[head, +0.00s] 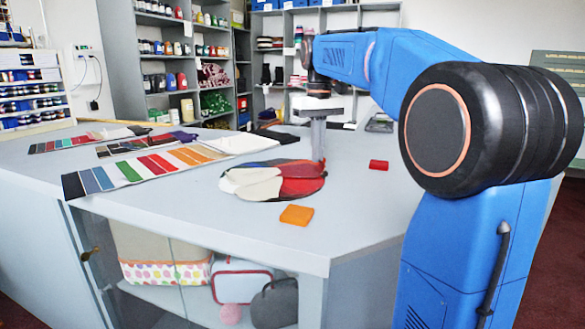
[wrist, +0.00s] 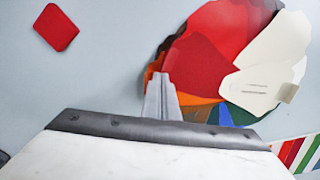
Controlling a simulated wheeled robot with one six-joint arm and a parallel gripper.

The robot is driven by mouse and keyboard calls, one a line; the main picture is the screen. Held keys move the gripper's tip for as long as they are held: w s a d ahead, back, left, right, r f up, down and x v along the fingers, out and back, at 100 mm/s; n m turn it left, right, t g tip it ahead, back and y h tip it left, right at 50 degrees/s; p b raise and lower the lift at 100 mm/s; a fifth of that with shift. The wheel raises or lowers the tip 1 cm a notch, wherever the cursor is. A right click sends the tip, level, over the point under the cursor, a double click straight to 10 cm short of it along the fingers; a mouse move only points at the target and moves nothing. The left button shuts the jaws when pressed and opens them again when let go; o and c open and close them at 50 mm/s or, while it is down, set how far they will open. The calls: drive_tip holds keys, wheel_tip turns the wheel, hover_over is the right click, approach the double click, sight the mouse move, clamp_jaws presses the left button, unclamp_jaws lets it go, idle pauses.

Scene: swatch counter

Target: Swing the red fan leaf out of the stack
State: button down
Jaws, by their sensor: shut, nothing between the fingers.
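The fan stack (head: 262,193) lies on the counter as a rough disc of overlapping coloured leaves. A red fan leaf (head: 301,187) shows on its right side, and in the wrist view red (wrist: 204,66) spreads just beyond my fingers. Pale cream leaves (wrist: 268,62) overlap part of the red. Orange, blue and green edges peek out below. My gripper (head: 321,160) points down at the right part of the stack. In the wrist view its fingers (wrist: 160,76) are together and empty, at the red leaf's edge. I cannot tell whether they touch it.
An orange swatch (head: 297,215) lies in front of the stack. A red swatch (head: 379,165) lies to its right and shows at the upper left in the wrist view (wrist: 56,27). Colour strips (head: 150,165) cover the counter's left. Bare counter (head: 345,205) lies at front right.

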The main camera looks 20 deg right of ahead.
sight(323, 164)
drive_tip(key=shift+s+a+m, duration=0.15)
drive_tip(key=shift+s+m, duration=0.85)
drive_tip(key=shift+s, duration=0.25)
drive_tip(key=shift+s+a+m, duration=0.2)
drive_tip(key=shift+s+m, duration=0.4)
drive_tip(key=shift+s, duration=0.15)
drive_tip(key=shift+s+a+m, duration=0.15)
drive_tip(key=shift+s+m, duration=0.35)
drive_tip(key=shift+s+a+m, duration=0.3)
drive_tip(key=shift+s+m, duration=0.25)
drive_tip(key=shift+s+a+m, duration=0.3)
drive_tip(key=shift+s+m, duration=0.25)
drive_tip(key=shift+s, duration=0.1)
